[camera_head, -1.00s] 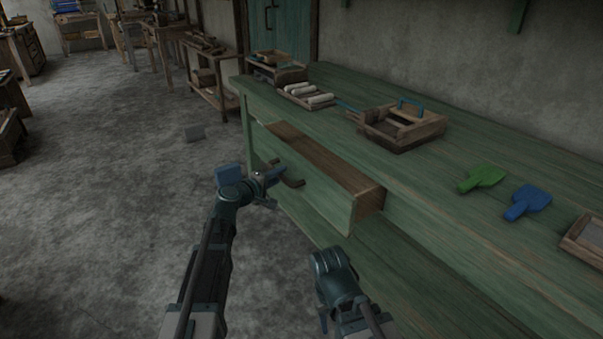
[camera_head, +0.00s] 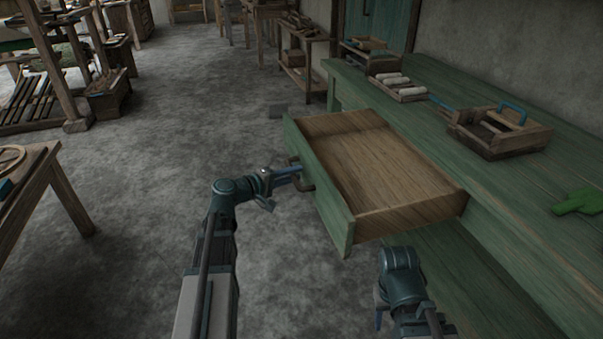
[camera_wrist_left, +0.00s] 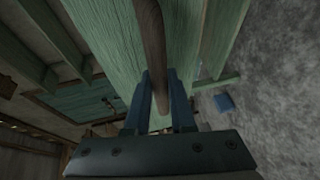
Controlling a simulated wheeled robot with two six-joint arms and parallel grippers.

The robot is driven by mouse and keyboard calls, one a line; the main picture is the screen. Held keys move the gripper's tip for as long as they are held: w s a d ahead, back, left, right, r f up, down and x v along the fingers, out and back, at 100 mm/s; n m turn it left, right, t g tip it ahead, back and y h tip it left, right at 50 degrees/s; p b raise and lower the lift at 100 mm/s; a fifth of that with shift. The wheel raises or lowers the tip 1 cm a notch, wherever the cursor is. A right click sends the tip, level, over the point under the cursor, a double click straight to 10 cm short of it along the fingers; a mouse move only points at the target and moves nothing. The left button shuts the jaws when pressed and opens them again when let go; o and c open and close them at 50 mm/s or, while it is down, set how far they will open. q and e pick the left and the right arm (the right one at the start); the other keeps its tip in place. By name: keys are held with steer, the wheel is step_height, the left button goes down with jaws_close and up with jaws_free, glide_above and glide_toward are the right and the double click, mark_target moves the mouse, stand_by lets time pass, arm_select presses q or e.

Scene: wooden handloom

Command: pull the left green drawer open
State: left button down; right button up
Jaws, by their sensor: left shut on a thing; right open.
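The left green drawer (camera_head: 322,187) stands well out from the green workbench (camera_head: 455,118). Its wooden inside is empty. My left gripper (camera_head: 296,174) is at the drawer's dark handle (camera_head: 304,180), on the outer side of the green front. In the left wrist view the gripper's blue fingers (camera_wrist_left: 160,105) are shut on the handle bar (camera_wrist_left: 152,45), one on each side. My right gripper (camera_head: 382,312) hangs low in front of the bench, below the drawer's near corner, apart from it. Its fingertips are mostly hidden from view.
A wooden table (camera_head: 42,185) stands at left. The floor between is clear.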

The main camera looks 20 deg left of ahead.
stand_by(0.3)
arm_select(q)
steer(key=c, duration=0.8)
jaws_free()
steer(key=shift+o, duration=0.2)
steer(key=shift+a, duration=0.1)
steer(key=p+v, duration=0.2)
steer(key=v, duration=1.1)
steer(key=shift+s+a, duration=0.2)
steer(key=shift+s, duration=0.1)
steer(key=shift+r, duration=0.1)
